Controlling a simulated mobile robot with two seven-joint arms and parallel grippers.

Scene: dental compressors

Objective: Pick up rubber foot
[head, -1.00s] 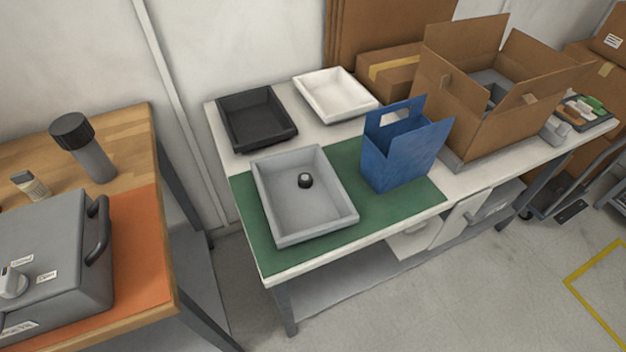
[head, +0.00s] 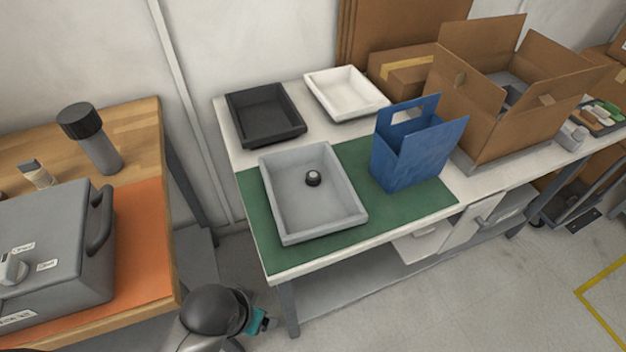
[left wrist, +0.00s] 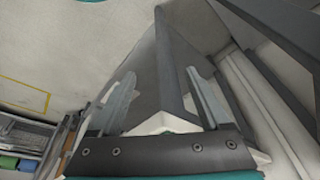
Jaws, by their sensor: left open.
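The rubber foot (head: 313,178), a small black round piece with a lighter top, sits inside the grey tray (head: 357,215) on the green mat. In the head view a dark rounded part of my arm shows at the bottom, low in front of the tables and well away from the foot; its fingers cannot be made out there. In the left wrist view my left gripper (left wrist: 163,95) is open, with its two fingers apart and nothing seen held between them. The foot is not seen in that view. My right gripper is not in view.
Behind the grey tray stand a black tray (head: 265,118) and a white tray (head: 346,92). A blue holder (head: 415,155) stands right of it, then an open cardboard box (head: 505,130). A wooden table (head: 140,135) with a grey case (head: 50,250) is at left.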

